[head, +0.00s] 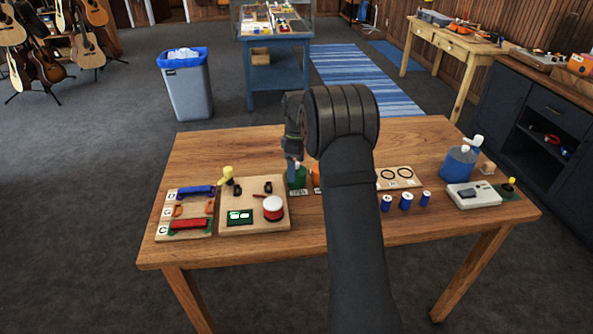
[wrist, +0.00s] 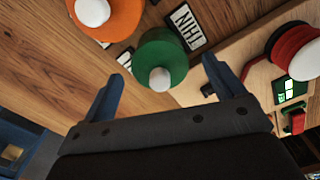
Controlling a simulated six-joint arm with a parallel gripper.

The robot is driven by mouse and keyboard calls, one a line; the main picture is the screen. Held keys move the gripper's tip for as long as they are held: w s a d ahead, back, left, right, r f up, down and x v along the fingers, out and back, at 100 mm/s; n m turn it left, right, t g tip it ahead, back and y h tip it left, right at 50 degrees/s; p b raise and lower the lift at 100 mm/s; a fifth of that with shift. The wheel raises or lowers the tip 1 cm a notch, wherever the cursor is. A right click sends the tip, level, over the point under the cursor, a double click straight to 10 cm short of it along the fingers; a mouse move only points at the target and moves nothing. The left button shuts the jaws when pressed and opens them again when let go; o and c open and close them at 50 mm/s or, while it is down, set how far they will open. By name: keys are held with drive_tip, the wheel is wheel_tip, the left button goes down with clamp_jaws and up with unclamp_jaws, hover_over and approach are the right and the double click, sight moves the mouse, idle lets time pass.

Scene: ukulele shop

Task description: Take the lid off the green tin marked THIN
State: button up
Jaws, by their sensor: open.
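The green tin (wrist: 172,55) with a round white knob (wrist: 160,79) on its lid stands on the table, beside a label plate (wrist: 187,25) reading THIN. In the head view the green tin (head: 298,177) is partly hidden behind my arm. My gripper (wrist: 160,72) is open in the wrist view, its two blue fingers apart, with the white knob showing between the fingertips. No contact with the tin is visible. In the head view my gripper (head: 292,172) hangs down at the tin.
An orange tin (wrist: 112,17) with a white knob stands close beside the green one. A wooden board (head: 236,220) with a red-and-white round piece (head: 273,208) and a small green display (head: 240,217) lies left of the tin. Several blue cylinders (head: 406,201) stand to the right.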

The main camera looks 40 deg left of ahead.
drive_tip(key=c, duration=1.1)
drive_tip(key=shift+o, duration=0.2)
